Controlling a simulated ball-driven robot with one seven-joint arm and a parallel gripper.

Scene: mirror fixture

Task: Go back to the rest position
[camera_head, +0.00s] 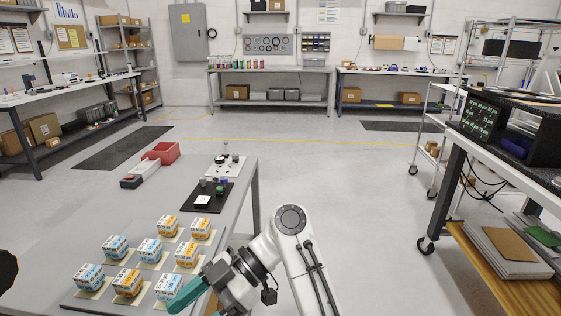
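My white arm comes up from the bottom middle and bends left over the front right part of the grey table (233,198). My gripper (188,296), with teal fingers, is at the lower left end of the arm, close to the nearest small boxes. One finger shows in front of a blue and white box (165,284). The rest of the gripper is cut off by the lower edge, so its opening and anything between the fingers are hidden.
Several blue or orange boxes (129,281) stand in rows on pale squares. A wheeled bench (515,180) stands right. Open floor (340,175) lies between.

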